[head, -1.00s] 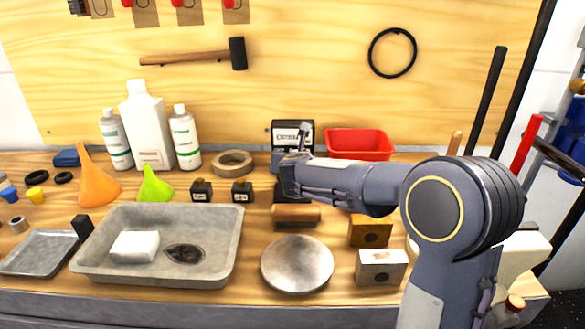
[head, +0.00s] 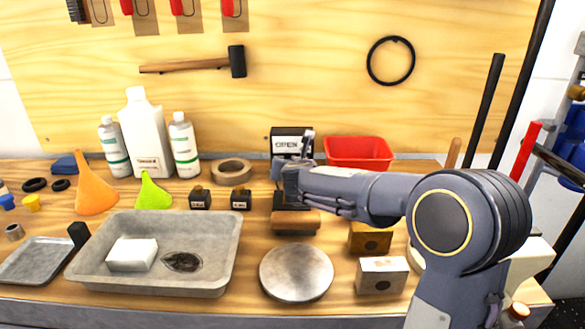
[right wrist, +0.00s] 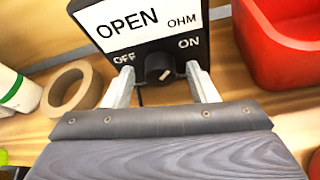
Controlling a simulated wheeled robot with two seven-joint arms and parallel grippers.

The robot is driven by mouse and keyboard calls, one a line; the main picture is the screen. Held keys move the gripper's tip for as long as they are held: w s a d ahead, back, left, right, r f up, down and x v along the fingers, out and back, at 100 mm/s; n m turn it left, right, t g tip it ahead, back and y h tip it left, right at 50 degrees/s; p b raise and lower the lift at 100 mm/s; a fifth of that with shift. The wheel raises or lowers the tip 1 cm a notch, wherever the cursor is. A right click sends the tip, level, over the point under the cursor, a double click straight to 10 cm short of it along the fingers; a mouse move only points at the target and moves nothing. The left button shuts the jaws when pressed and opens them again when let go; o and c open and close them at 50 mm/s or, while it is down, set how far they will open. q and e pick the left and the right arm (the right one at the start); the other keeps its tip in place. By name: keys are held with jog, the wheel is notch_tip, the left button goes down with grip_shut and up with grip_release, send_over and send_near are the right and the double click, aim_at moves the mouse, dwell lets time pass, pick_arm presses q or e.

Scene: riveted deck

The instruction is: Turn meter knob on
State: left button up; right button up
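The meter (head: 291,143) is a black box with a white display at the back of the bench. In the right wrist view, the meter's display (right wrist: 133,27) reads "OPEN OHM". Below it are an OFF label on the left and an ON label on the right. The dark round knob (right wrist: 159,66) sits between these labels, its pale mark angled up to the right, toward ON. My right gripper (right wrist: 162,82) is open, with one finger on each side of the knob and visible gaps. In the head view my right gripper (head: 297,168) hides the knob. My left gripper is not in view.
A red bin (head: 358,153) stands right of the meter, and a tape roll (head: 231,171) lies to its left. In front are a wooden-topped block (head: 296,222), a round metal plate (head: 297,273) and wooden blocks (head: 381,275). A grey tray (head: 225,240) is at left.

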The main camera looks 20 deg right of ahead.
jog(key=v, duration=0.7)
jog(key=shift+s+a+r+p, duration=0.1)
jog(key=shift+s+a+p, duration=0.05)
jog(key=shift+s+p, duration=0.25)
